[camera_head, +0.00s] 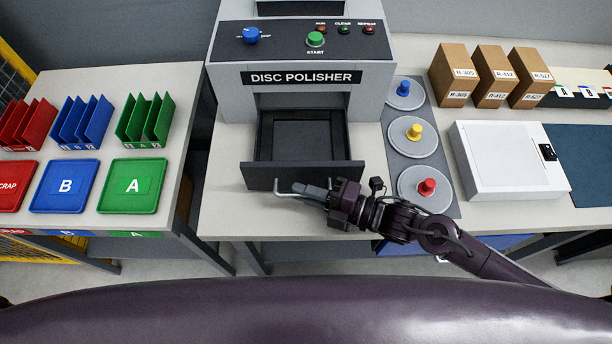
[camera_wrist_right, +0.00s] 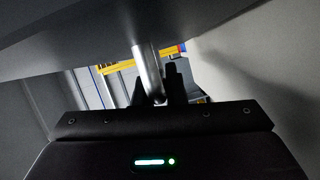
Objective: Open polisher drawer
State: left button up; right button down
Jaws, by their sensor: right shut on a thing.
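The grey disc polisher (camera_head: 230,100) stands at the centre of the head view. Its dark drawer (camera_head: 258,176) is pulled out towards me, and the tray inside looks empty. A metal bar handle (camera_head: 283,192) runs along the drawer's front. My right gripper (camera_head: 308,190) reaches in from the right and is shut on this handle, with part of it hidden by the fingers. In the right wrist view the handle (camera_wrist_right: 147,70) runs down to the dark fingers (camera_wrist_right: 160,88). My left gripper is not in view.
Right of the polisher, a grey strip holds discs with blue, yellow (camera_head: 414,135) and red knobs. A white case (camera_head: 508,160) and labelled brown boxes (camera_head: 493,77) stand further right. On the left table are red, blue (camera_head: 63,187) and green trays (camera_head: 132,186) with racks behind.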

jog(key=c, duration=1.5)
grip_release()
jog(key=b+v, duration=0.1)
jog(key=v, duration=0.5)
jog(key=shift+s+d+f+b, duration=0.2)
jog(key=shift+d+b, duration=0.1)
jog(key=shift+d, duration=0.1)
jog(key=shift+s+d+r, duration=0.2)
jog(key=shift+d+r, duration=0.05)
jog(key=shift+d, duration=0.2)
